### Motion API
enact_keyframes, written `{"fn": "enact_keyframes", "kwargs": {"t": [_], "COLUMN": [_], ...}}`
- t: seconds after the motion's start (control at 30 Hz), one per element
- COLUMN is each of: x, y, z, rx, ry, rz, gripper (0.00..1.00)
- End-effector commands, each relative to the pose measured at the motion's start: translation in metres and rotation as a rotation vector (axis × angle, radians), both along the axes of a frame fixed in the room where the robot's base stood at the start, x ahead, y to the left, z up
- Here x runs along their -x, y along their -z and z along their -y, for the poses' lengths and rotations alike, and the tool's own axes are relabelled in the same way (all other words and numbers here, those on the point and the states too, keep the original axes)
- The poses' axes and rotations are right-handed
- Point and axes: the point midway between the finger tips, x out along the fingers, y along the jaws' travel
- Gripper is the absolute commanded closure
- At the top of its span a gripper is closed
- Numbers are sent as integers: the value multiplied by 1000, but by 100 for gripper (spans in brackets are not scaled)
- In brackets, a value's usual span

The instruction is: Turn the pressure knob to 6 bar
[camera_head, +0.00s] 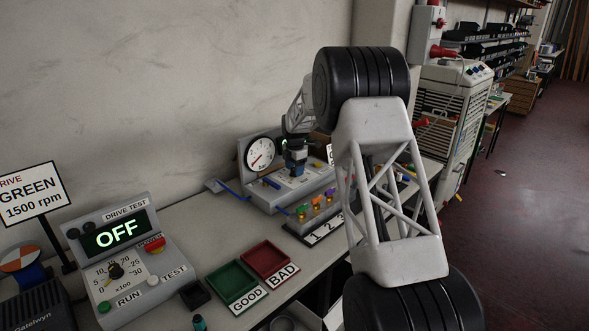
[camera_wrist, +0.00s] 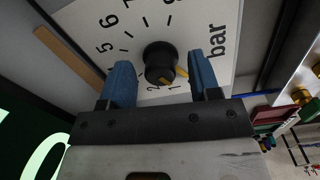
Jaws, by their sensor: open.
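The pressure knob (camera_wrist: 160,62) is black and round with a yellow pointer. It sits on a white plate (camera_wrist: 206,14) with a numbered scale and the word "bar". The pointer points to the lower right in the wrist view, close to the 1 mark. My gripper (camera_wrist: 162,78) is open, with one blue finger on each side of the knob and gaps visible between. In the head view my gripper (camera_head: 294,168) is over the grey panel (camera_head: 262,202) and hides the knob. A round white gauge (camera_head: 261,153) with a red needle stands at the panel's back left.
A drive test box (camera_head: 127,262) reading "OFF" stands at the front left. A green tray (camera_head: 231,281) and a red tray (camera_head: 268,258) lie near the table's front edge. Several small coloured parts (camera_head: 316,203) stand in front of the panel. The wall is close behind.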

Motion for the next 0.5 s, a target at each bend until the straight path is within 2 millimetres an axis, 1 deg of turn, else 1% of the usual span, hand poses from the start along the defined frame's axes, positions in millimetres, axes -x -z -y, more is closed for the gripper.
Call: {"fn": "enact_keyframes", "kwargs": {"t": [0.2,0.27,0.5], "x": [0,0,0], "y": [0,0,0], "z": [0,0,0], "rx": [0,0,0], "ry": [0,0,0], "rz": [0,0,0], "gripper": [43,51,88]}}
